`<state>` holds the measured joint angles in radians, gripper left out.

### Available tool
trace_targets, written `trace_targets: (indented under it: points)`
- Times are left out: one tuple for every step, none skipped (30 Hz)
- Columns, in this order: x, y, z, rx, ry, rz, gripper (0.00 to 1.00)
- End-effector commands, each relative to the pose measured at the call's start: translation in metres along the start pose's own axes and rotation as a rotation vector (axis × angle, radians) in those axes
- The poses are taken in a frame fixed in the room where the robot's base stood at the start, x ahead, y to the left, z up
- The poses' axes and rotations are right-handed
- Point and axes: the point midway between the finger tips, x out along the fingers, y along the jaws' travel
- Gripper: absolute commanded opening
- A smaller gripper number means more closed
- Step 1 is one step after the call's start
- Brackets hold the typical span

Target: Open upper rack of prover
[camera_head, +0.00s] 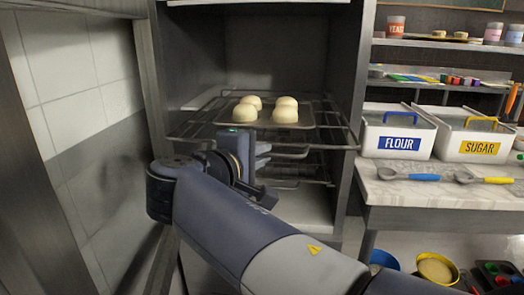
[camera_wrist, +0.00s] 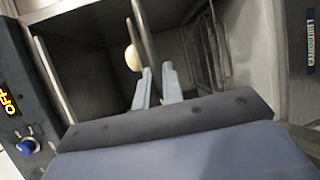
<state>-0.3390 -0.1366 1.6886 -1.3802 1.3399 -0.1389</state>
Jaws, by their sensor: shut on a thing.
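The prover (camera_head: 348,60) stands open in the middle of the head view. Its upper rack (camera_head: 335,132) is a wire shelf that sticks out a little past the front opening. A baking tray (camera_head: 314,122) with several pale dough balls (camera_head: 286,110) lies on it. My gripper (camera_head: 262,156) is at the rack's front edge, below the tray. In the wrist view, my fingers (camera_wrist: 157,85) are closed on the front bar of the upper rack (camera_wrist: 146,42), and one dough ball (camera_wrist: 133,58) shows beside the bar. My arm and gripper hide part of the rack front.
A lower rack (camera_head: 300,168) sits inside the prover. To the right is a counter (camera_head: 450,195) with a flour bin (camera_head: 395,138) and a sugar bin (camera_head: 478,140). A tiled wall (camera_head: 75,70) is at left. The wrist view shows a panel with a blue knob (camera_wrist: 28,146).

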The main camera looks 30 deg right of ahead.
Motion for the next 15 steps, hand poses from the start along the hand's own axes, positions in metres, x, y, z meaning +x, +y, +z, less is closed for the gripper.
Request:
trace_targets:
  points:
    - [-0.0011, -0.0011, 0.0006, -0.001, 0.000, -0.001, 0.00]
    - [-0.0015, -0.0012, 0.0008, -0.001, 0.000, -0.001, 0.00]
    - [-0.0018, -0.0012, 0.0009, -0.001, -0.001, -0.001, 0.00]
    - [-0.0020, -0.0012, 0.0010, -0.001, -0.001, -0.001, 0.00]
    - [-0.0020, -0.0012, 0.0010, -0.001, -0.001, -0.001, 0.00]
    - [-0.0020, -0.0011, 0.0010, -0.001, -0.001, -0.002, 0.00]
    - [-0.0019, -0.0011, 0.0010, -0.001, -0.001, -0.002, 0.00]
    - [-0.0019, -0.0011, 0.0010, -0.001, -0.001, -0.002, 0.00]
    - [-0.0019, -0.0011, 0.0010, -0.001, -0.001, -0.002, 0.00]
    - [-0.0018, -0.0011, 0.0010, -0.001, -0.001, -0.002, 0.00]
    - [-0.0018, -0.0011, 0.0010, -0.001, -0.001, -0.002, 0.00]
    - [-0.0018, -0.0011, 0.0009, -0.001, -0.001, -0.002, 0.10]
    - [-0.0018, -0.0011, 0.0009, -0.001, -0.001, -0.002, 0.12]
    - [-0.0018, -0.0011, 0.0009, 0.000, -0.001, -0.001, 0.15]
    - [-0.0017, -0.0010, 0.0009, 0.000, -0.001, -0.001, 0.18]
